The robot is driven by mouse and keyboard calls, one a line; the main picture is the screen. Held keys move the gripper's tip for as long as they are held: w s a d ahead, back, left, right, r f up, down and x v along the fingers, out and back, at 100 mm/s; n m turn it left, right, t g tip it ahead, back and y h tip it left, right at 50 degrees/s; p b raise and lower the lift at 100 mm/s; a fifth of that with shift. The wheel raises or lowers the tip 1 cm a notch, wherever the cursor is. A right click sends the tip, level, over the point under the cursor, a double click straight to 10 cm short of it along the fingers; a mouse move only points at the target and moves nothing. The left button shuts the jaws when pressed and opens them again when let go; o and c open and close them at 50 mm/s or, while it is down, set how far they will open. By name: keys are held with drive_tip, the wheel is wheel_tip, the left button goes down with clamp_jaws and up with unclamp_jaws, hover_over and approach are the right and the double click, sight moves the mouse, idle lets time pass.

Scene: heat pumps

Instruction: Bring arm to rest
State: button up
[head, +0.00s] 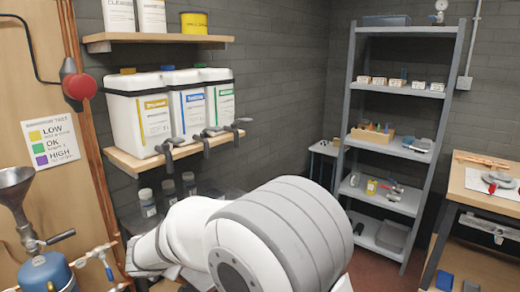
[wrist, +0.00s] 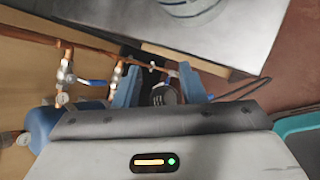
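My arm (head: 285,235) fills the lower middle of the head view, with its white and grey links folded close to the camera. My gripper is hidden in that view. In the wrist view, my gripper (wrist: 160,88) shows two blue fingers standing well apart. A small dark round thing shows between the fingers; I cannot tell what it is, and it does not appear clasped.
A wall shelf (head: 170,145) with white canisters is behind my arm. A blue tank (head: 46,272) with valves and a funnel (head: 15,190) stands at left. A grey rack (head: 385,205) and a workbench (head: 485,185) are at right.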

drive_tip(key=s+d+r+m+g+h+p, duration=0.15)
drive_tip(key=d+r+m, duration=0.4)
drive_tip(key=d, duration=0.75)
drive_tip(key=d+r+m+g+h, duration=0.1)
drive_tip(key=d+r+m+h, duration=0.1)
drive_tip(key=d+m, duration=0.9)
drive_tip(key=s+d+m+g+y+p, duration=0.1)
drive_tip(key=s+d+m+g, duration=0.2)
drive_tip(key=s+d+m, duration=1.2)
drive_tip(key=s+d, duration=0.2)
drive_tip(key=s, duration=0.2)
drive_tip(key=shift+d+r+m, duration=0.25)
drive_tip(key=shift+d+m, duration=0.1)
